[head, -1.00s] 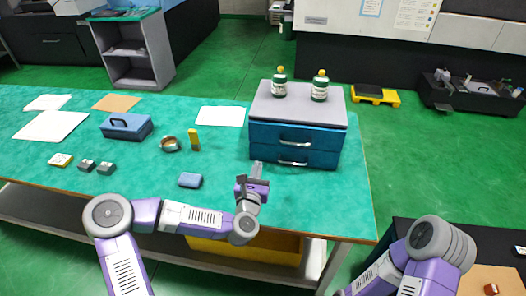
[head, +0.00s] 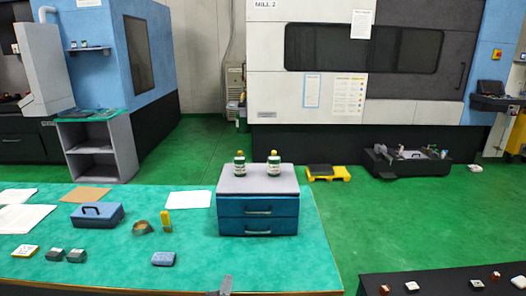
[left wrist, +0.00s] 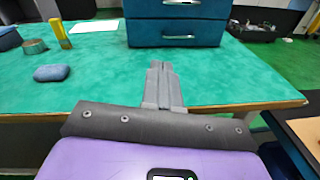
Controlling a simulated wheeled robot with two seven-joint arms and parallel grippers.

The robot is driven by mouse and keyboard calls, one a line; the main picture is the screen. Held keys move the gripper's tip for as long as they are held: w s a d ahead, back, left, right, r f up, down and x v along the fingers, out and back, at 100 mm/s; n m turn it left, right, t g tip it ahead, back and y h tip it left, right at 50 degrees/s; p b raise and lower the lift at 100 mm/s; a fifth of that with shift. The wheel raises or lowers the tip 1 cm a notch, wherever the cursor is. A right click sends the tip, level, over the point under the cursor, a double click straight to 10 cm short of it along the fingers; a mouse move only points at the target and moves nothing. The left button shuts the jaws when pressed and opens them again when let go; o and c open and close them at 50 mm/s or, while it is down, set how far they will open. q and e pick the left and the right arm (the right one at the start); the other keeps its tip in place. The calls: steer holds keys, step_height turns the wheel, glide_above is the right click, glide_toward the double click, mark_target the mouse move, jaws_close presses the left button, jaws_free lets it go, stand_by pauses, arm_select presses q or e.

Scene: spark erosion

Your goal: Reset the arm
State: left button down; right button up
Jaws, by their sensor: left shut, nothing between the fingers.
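My left gripper (left wrist: 161,70) is shut and empty in the left wrist view, with its fingers together and pointing toward the blue drawer cabinet. In the head view only the tip of the left gripper (head: 225,285) shows, at the bottom edge, by the front of the green table (head: 110,272). My right gripper is in neither view now. The blue two-drawer cabinet (head: 258,217) stands at the right of the table with both drawers closed. Two green-and-white bottles with yellow caps, one on the left (head: 240,164) and one on the right (head: 273,165), stand upright on its grey top.
On the table are a blue toolbox (head: 97,214), a tape-like ring (head: 143,227), a yellow block (head: 166,220), a blue-grey sponge-like block (head: 163,259), small boxes and papers. A dark table (head: 440,280) with small parts is at lower right. Green floor lies between.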

arm_select(q)
steer(key=s+d+f+m+g+h+p, duration=0.1)
steer(key=s+d+f+m+g+h, duration=0.2)
steer(key=f+m, duration=0.45)
steer(key=s+d+f+m+g+h+p, duration=0.1)
steer(key=s+d+f+m+g, duration=0.25)
steer(key=f+m, duration=0.4)
steer(key=s+a+f+m+g+p, duration=0.1)
steer(key=s+a+f+m+g, duration=0.1)
steer(key=s+m, duration=0.3)
steer(key=s+a+f+m+g, duration=0.2)
steer(key=s+f+m+g, duration=0.3)
steer(key=s, duration=0.4)
steer(key=s+a+f+m+g+y+p, duration=0.1)
steer(key=s+f+m+g, duration=0.2)
steer(key=s, duration=0.4)
steer(key=shift+a+f+m+p, duration=0.35)
steer(key=shift+f+m, duration=0.4)
steer(key=shift+m, duration=0.45)
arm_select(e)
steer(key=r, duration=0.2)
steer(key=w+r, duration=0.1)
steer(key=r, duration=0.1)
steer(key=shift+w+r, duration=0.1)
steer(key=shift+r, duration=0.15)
